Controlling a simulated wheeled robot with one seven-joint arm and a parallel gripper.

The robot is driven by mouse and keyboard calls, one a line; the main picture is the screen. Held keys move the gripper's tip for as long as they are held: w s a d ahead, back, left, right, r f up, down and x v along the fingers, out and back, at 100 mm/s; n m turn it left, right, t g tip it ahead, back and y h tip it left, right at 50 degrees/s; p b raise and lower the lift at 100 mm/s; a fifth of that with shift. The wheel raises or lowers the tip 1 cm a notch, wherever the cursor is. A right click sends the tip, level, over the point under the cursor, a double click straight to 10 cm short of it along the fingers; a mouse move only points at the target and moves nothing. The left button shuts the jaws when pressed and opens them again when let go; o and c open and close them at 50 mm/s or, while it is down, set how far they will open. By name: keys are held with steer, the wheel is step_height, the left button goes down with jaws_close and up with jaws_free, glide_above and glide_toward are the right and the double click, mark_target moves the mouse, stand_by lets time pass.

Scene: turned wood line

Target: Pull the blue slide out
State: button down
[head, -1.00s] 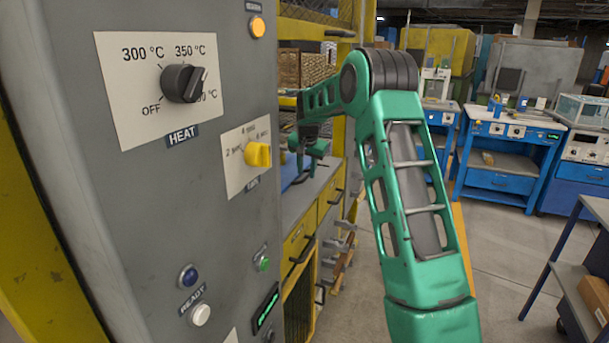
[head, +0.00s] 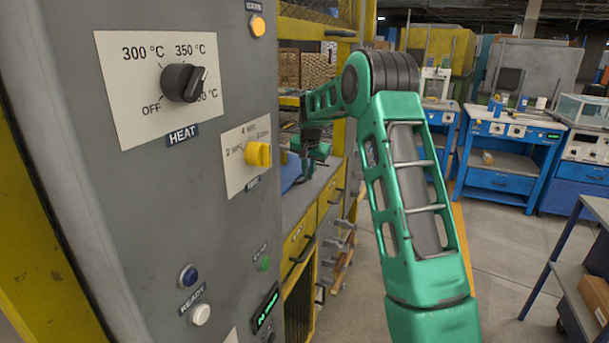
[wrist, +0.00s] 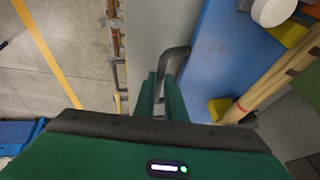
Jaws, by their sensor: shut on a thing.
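The blue slide (wrist: 225,50) is a flat blue panel on a grey bench top, right of centre in the wrist view. A small part of it (head: 291,169) shows past the cabinet's edge in the head view. A dark bent handle (wrist: 174,53) stands at its left edge. My gripper (wrist: 162,82) has its two green fingers shut on this handle. The exact contact at the fingertips is partly hidden. In the head view my gripper (head: 316,152) is low over the bench, partly behind the cabinet.
A grey control cabinet (head: 225,90) with knobs and buttons stands close on the left. Wooden strips (wrist: 268,75), a yellow block (wrist: 220,107) and a white round part (wrist: 272,11) lie by the slide. Yellow drawers (head: 298,240) with handles are below.

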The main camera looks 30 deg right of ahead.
steer(key=s+d, duration=1.5)
steer(key=s, duration=0.4)
steer(key=shift+s, duration=0.25)
steer(key=shift+s+d, duration=0.1)
steer(key=shift+d, duration=0.05)
steer(key=c, duration=1.8)
jaws_free()
steer(key=v, duration=1)
steer(key=shift+s+r, duration=0.1)
steer(key=shift+r, duration=0.2)
steer(key=shift+a, duration=0.2)
steer(key=s+a+f+n+g, duration=0.1)
steer(key=s+a+f, duration=0.1)
steer(key=s+a, duration=0.6)
steer(key=s+a+f+n+g+y, duration=0.1)
steer(key=s+a+f+n+g, duration=0.1)
steer(key=s+a, duration=0.6)
steer(key=s+a+f+n+g+y, duration=0.1)
steer(key=s+a+f, duration=0.2)
steer(key=s+a, duration=0.5)
steer(key=shift+s+a+f, duration=0.1)
steer(key=shift+s+f, duration=0.05)
steer(key=shift+s, duration=4.9)
